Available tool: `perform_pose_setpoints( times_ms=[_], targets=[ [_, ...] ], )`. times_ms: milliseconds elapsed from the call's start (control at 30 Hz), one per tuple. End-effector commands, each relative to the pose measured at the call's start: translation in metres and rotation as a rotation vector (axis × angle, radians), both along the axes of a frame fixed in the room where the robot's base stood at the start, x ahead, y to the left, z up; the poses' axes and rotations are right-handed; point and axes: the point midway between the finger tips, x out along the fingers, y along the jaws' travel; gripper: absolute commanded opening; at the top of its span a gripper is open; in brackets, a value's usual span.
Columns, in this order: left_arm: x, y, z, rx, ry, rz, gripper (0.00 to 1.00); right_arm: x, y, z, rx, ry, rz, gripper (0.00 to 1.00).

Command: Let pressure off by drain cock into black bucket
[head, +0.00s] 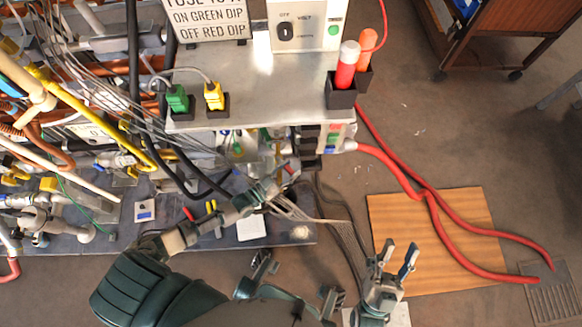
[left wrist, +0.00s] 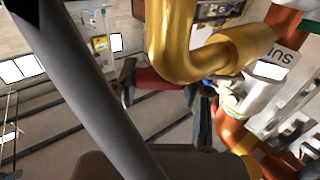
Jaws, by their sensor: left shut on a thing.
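My left gripper (head: 280,178) reaches in under the grey shelf, among the pipes and hoses. In the left wrist view its fingers (left wrist: 163,92) are shut on a red handle (left wrist: 160,78). The handle lies just under a bent brass pipe (left wrist: 175,45); I cannot tell for sure that it is the drain cock's. In the head view the gripped part is mostly hidden by the gripper and clutter. My right gripper (head: 398,258) is open and empty, low on the right above the floor. I cannot make out a black bucket in either view.
The grey shelf (head: 265,95) carries a green plug (head: 177,98), a yellow plug (head: 214,96) and red probes (head: 346,70). Red hoses (head: 430,190) run over a wooden board (head: 440,235). A brown cart (head: 500,30) stands back right. Dense pipes fill the left.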

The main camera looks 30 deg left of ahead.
Motion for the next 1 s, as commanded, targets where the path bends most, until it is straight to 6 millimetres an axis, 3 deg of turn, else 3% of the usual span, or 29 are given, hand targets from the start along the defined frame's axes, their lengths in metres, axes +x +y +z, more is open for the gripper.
perform_pose_setpoints(
  times_ms=[367,400,467,833,1000],
  targets=[
    [0.0,0.0,-0.001,-0.001,0.003,-0.002,0.0,0.001,0.0,0.0,0.002,-0.004,0.0,0.4],
    [0.0,0.0,-0.001,-0.001,0.003,-0.002,0.57,0.001,0.0,0.0,0.002,-0.005,0.0,0.4],
    [0.0,0.0,-0.001,-0.001,0.003,-0.002,0.72,0.001,0.0,0.0,0.002,-0.005,0.0,0.4],
    [-0.003,0.002,0.0,-0.001,0.001,-0.001,0.74,0.0,0.0,0.0,0.001,-0.001,-0.001,0.4],
    [-0.027,0.012,-0.002,0.002,0.005,-0.002,0.74,-0.001,0.0,0.0,0.001,-0.002,0.0,0.4]
  ],
)
